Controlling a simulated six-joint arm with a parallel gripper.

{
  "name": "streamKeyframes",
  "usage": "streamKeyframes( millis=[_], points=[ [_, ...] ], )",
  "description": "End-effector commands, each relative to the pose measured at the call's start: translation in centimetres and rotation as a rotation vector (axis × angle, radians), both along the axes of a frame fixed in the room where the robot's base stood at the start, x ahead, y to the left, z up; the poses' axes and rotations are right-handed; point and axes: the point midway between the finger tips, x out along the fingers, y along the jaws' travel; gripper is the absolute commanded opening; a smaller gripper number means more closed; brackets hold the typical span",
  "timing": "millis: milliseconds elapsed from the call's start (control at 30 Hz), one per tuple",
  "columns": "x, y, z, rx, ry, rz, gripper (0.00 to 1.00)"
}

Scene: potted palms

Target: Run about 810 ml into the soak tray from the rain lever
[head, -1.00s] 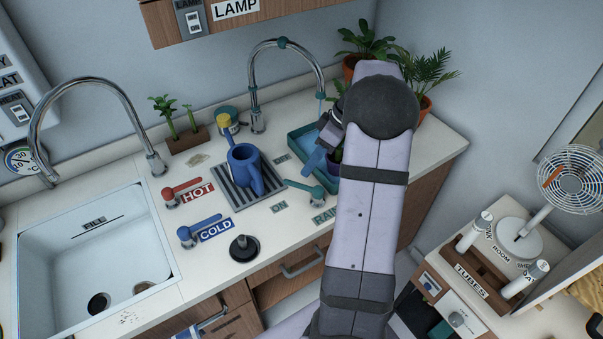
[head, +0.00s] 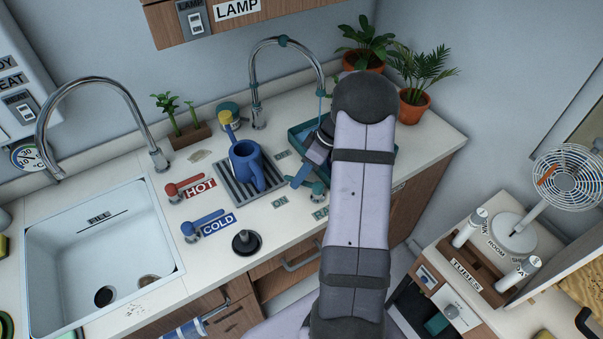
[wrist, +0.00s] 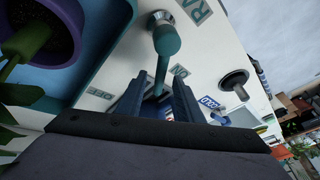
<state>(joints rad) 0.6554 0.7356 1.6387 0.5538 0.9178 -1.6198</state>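The teal rain lever (head: 318,190) stands on the counter by the RAIN label, its handle pointing left between the OFF and ON labels. In the wrist view the lever (wrist: 166,40) reaches between the blue fingers of my gripper (wrist: 158,95), with gaps beside it; the fingers are open. In the head view my gripper (head: 301,174) is low beside the handle. The teal soak tray (head: 297,138) is partly hidden by my arm; its corner (wrist: 103,40) shows in the wrist view with a pot in it. A thin bluish stream (head: 321,106) falls from the teal-ringed spout.
A blue watering can (head: 245,165) stands on a drain grate left of the lever. Red HOT (head: 184,187) and blue COLD (head: 203,226) levers and a black plunger-like knob (head: 246,243) are nearby. Potted palms (head: 415,100) stand behind my arm.

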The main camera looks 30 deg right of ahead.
Motion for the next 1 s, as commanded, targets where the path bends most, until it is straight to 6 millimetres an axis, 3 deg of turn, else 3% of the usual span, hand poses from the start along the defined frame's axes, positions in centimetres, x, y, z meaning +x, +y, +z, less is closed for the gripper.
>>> streamKeyframes(
  millis=[67, 200, 633, 1000],
  points=[
    [0.0, 0.0, 0.0, 0.000, 0.000, 0.000, 0.28],
    [0.0, 0.0, 0.0, 0.000, 0.000, 0.000, 0.00],
    [0.1, -0.3, -0.2, -0.001, -0.001, -0.052, 0.00],
    [0.6, -1.5, -0.4, -0.001, -0.003, -0.295, 0.00]
  ],
)
